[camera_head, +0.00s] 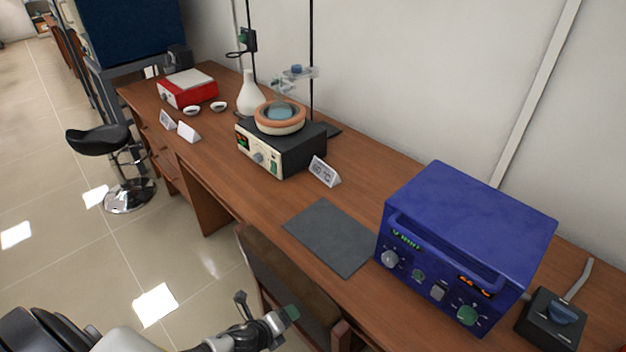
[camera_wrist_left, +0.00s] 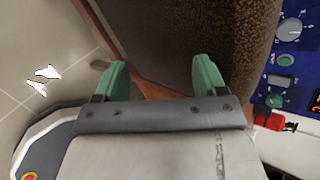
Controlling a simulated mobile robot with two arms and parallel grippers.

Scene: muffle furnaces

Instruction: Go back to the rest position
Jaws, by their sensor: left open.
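My left gripper (camera_head: 268,308) comes in from the lower left of the head view, over the floor beside the brown chair. In the left wrist view its two green fingers (camera_wrist_left: 160,85) stand wide apart with nothing between them. My right gripper is in neither view. The blue muffle furnace (camera_head: 465,245) stands at the right of the wooden bench (camera_head: 385,305) with its front door closed. Part of its control panel (camera_wrist_left: 290,50) shows at the right edge of the left wrist view.
The chair (camera_head: 290,290) stands close to my left gripper at the bench's front edge. A grey mat (camera_head: 335,237) lies bare left of the furnace. A heating device (camera_head: 280,147) with a round bowl stands farther back. A black stool (camera_head: 100,140) stands on the floor, which is otherwise open at left.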

